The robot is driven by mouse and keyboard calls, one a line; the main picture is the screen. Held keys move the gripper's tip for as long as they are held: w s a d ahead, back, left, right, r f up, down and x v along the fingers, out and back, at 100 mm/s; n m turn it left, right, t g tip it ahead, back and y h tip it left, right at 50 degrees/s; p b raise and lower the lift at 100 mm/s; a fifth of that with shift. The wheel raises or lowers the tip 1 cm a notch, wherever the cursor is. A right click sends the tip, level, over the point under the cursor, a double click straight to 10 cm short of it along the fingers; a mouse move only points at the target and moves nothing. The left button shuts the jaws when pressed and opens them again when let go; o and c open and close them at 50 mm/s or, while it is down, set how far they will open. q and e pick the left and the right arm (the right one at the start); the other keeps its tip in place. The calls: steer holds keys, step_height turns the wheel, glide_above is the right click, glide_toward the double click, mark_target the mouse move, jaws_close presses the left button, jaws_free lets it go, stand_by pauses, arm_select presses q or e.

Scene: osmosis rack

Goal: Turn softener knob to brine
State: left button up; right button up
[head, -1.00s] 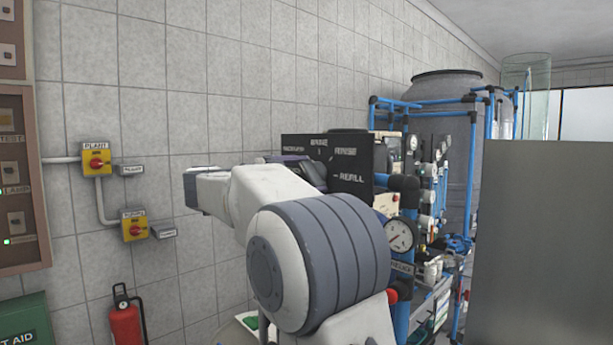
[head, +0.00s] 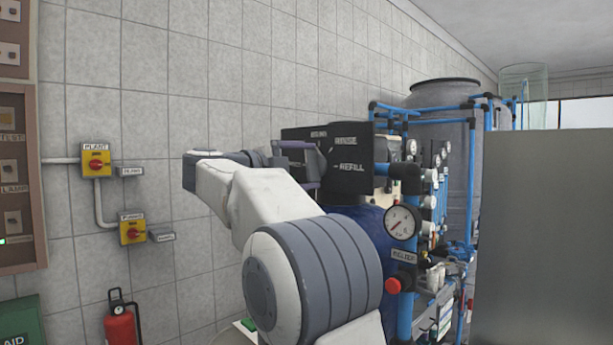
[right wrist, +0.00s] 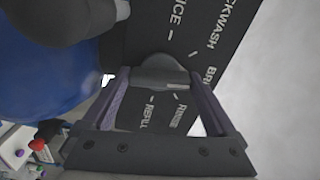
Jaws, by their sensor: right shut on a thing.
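The softener's black control head (head: 375,160) is at the centre of the head view, above a blue tank (head: 365,225). Its dial face fills the upper middle of the right wrist view, with white labels including Service, Backwash, Rinse and Refill. The dark grey softener knob (right wrist: 163,72) sits at the centre of these labels. My right gripper (right wrist: 165,80) is shut on the knob, one finger at each side. In the head view this gripper (head: 308,160) is at the dial face; the knob is hidden there. Which label the knob points at is unclear. My left gripper is out of view.
A pressure gauge (head: 401,222) and a red button (head: 393,286) are close right of the softener. Blue pipework stands behind. A plain grey panel (head: 545,230) blocks the right side. Yellow switches (head: 96,161) and a fire extinguisher (head: 120,325) are left.

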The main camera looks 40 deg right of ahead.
steer(key=shift+f+m+b, duration=0.1)
steer(key=shift+m+b, duration=0.35)
steer(key=shift+m, duration=0.35)
steer(key=o, duration=1)
steer(key=a+b, duration=0.1)
steer(key=a, duration=0.9)
steer(key=shift+s+a+b, duration=0.2)
steer(key=shift+s+b, duration=0.15)
steer(key=shift+s, duration=0.1)
